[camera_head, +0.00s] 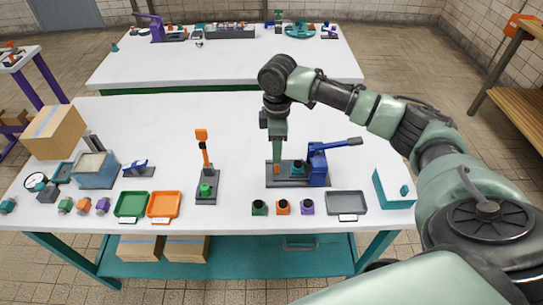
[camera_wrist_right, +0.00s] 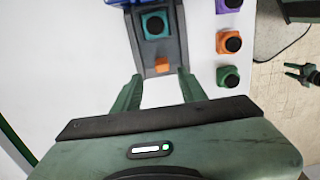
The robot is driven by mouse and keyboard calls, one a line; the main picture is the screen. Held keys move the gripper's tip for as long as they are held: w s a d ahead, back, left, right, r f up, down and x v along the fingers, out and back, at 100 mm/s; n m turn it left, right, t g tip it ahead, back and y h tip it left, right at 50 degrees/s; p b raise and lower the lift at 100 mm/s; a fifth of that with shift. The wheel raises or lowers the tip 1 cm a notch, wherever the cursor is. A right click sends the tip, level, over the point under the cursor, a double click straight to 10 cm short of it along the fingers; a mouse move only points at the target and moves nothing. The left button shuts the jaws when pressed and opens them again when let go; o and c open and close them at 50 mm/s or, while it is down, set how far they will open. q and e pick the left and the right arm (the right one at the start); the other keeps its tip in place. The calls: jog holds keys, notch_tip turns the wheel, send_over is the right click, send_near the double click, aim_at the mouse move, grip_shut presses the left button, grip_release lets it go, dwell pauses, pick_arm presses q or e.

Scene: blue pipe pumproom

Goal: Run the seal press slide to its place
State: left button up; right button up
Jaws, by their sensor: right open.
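The seal press stands on the work table as a dark grey base (camera_head: 285,183) with a blue body (camera_head: 318,165) and a blue lever pointing right. On its base sits a teal block (camera_head: 297,167), which shows a dark round top in the wrist view (camera_wrist_right: 155,25). A small orange block (camera_head: 277,170) is on the base left of it; the wrist view shows it too (camera_wrist_right: 162,65). Which part is the slide is not certain. My right gripper (camera_wrist_right: 157,88) is open, pointing down, its fingers spread either side of the base's end, the orange block just ahead and not held. My left gripper is out of view.
Green, orange and purple blocks with black tops (camera_head: 282,207) stand in front of the press. A grey tray (camera_head: 346,203) and a teal box (camera_head: 394,190) are to the right. A second stand with an orange-topped lever (camera_head: 204,150) is to the left.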

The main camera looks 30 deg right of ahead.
jog(key=f, duration=0.5)
jog(key=shift+s+f, duration=0.1)
jog(key=shift+s, duration=0.2)
jog(key=shift+w+f, duration=0.1)
jog(key=shift+f, duration=0.45)
grip_shut()
pick_arm(q)
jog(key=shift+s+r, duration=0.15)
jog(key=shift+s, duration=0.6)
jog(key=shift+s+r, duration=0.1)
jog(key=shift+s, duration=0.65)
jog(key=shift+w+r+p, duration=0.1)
jog(key=shift+p, duration=0.2)
